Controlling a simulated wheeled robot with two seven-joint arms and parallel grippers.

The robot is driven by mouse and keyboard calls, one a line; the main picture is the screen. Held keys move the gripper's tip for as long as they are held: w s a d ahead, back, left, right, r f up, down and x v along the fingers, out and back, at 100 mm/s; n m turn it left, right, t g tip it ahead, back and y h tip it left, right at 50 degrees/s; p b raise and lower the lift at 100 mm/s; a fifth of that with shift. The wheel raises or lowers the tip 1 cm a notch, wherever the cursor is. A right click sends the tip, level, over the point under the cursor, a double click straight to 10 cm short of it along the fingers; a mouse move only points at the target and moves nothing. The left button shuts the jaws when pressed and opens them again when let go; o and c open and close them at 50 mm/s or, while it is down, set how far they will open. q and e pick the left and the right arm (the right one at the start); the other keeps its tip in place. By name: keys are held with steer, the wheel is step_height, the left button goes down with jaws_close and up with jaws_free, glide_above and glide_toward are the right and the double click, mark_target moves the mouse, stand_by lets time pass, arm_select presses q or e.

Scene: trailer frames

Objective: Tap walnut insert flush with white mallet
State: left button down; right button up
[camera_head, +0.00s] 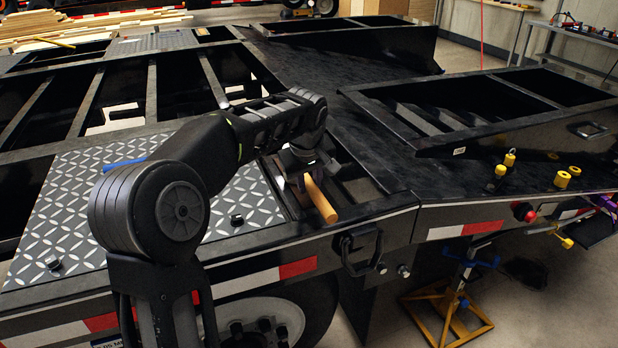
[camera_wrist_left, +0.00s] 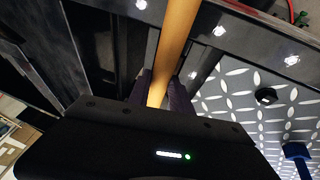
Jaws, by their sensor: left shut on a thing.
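My left gripper (camera_head: 303,172) reaches over the trailer frame and is shut on a round light-wood handle (camera_head: 320,200), which slopes down toward the front edge. In the left wrist view the two dark fingers (camera_wrist_left: 160,92) clasp this handle (camera_wrist_left: 175,40), and it runs out of the top of the picture. No white mallet head can be made out, so I cannot confirm that the handle is the mallet's. I cannot make out a walnut insert; the arm and gripper cover part of this area. My right gripper is not in view.
Diamond plate (camera_head: 70,215) with dark knobs lies left of the gripper, with a blue object (camera_head: 122,163) on it. Raised black frames (camera_head: 500,100) and yellow cylinders (camera_head: 562,178) stand right. A yellow-and-blue jack (camera_head: 447,315) is below.

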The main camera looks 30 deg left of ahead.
arm_select(q)
steer(key=shift+r+p, duration=2.15)
steer(key=shift+r, duration=0.65)
steer(key=shift+r+p, duration=0.35)
steer(key=shift+p, duration=0.1)
steer(key=shift+f, duration=0.15)
